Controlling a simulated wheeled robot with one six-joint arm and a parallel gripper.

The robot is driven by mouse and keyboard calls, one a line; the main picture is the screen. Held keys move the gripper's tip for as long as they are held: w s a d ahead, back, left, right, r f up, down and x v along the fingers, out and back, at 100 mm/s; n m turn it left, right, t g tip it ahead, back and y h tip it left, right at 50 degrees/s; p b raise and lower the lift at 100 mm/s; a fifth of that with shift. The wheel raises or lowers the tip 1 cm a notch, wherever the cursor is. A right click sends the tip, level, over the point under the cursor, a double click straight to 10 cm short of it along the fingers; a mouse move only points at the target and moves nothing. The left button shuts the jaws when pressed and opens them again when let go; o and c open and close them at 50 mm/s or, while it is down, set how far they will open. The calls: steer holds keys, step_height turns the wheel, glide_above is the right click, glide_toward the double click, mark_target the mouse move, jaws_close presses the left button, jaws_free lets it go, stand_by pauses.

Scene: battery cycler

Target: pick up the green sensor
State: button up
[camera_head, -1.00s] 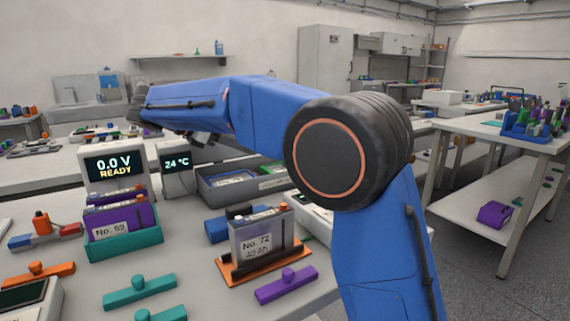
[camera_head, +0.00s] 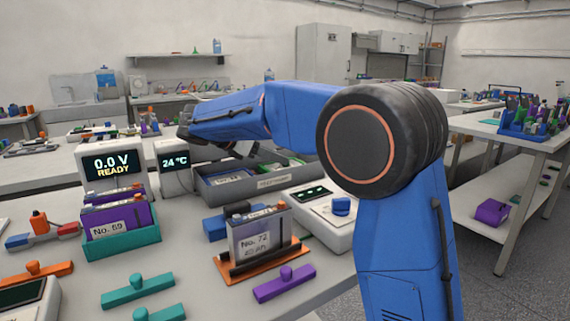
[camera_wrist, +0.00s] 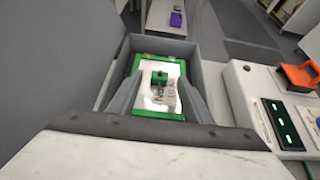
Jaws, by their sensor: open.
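In the wrist view a green item (camera_wrist: 159,77) with a small green block on a white, labelled face sits inside a grey tray (camera_wrist: 160,46). I take it for the green sensor, but cannot be sure. My gripper (camera_wrist: 160,92) is open, with its grey fingers on the left and right of this item, apart and holding nothing. Whether they touch it I cannot tell. In the head view the grey tray (camera_head: 208,190) lies behind the battery rack, and my gripper (camera_head: 240,150) hangs above it, partly hidden by my arm.
A white device with a small screen (camera_head: 310,192) stands right of the tray. The 24 °C display (camera_head: 175,162) is on its left.

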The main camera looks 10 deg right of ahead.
steer(key=x, duration=0.2)
steer(key=shift+w+d+f, duration=0.1)
steer(key=shift+d+f, duration=0.05)
steer(key=shift+d, duration=0.15)
jaws_close()
